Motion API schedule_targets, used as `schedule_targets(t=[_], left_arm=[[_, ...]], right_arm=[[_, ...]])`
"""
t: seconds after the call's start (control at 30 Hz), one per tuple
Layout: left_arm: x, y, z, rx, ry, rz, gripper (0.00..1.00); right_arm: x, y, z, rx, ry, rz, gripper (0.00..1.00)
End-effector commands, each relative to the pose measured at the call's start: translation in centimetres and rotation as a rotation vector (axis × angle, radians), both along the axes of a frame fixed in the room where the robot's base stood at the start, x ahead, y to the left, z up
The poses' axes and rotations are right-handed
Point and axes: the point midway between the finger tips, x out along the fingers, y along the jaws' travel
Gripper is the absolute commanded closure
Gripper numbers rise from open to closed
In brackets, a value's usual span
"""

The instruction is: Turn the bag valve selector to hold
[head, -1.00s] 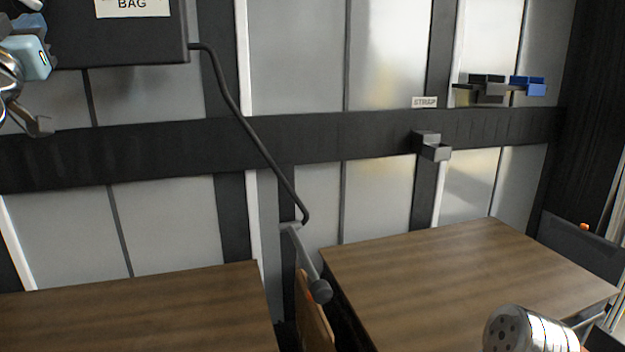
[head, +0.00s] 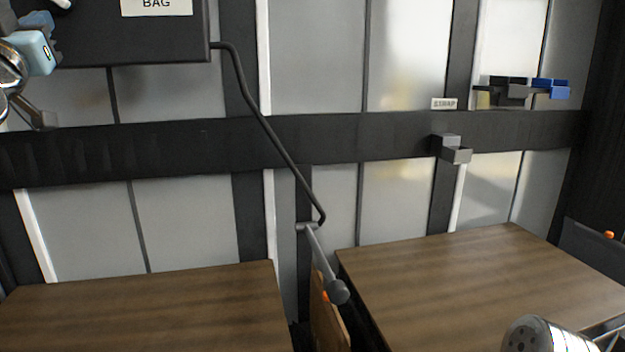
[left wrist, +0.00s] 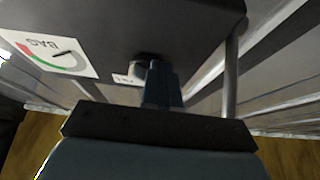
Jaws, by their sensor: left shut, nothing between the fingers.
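The dark box with the BAG label (head: 160,5) hangs on the wall at the upper left in the head view. My left gripper (head: 40,20) is at the upper left in front of the box. Its fingers are shut and empty. In the left wrist view, my left gripper (left wrist: 160,70) points at the box beside a pale round knob (left wrist: 142,68), partly hidden by the fingers. I cannot tell whether they touch. My right gripper is not in view.
A dark pipe (head: 262,120) runs from the box down to a grey lever (head: 320,260). Wooden surfaces stand at left (head: 150,310) and right (head: 480,270).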

Motion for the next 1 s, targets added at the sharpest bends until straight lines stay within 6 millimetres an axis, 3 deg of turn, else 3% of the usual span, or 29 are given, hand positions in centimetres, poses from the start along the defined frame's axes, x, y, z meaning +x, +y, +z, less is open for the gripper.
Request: schedule_targets(t=[0.77, 1.0], left_arm=[[-0.2, 0.3, -0.8, 0.001, -0.001, 0.0, 1.0], [-2.9, -0.5, -0.8, 0.002, 0.0, 0.001, 1.0]], right_arm=[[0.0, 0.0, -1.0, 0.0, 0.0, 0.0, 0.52], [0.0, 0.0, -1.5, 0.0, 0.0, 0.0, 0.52]])
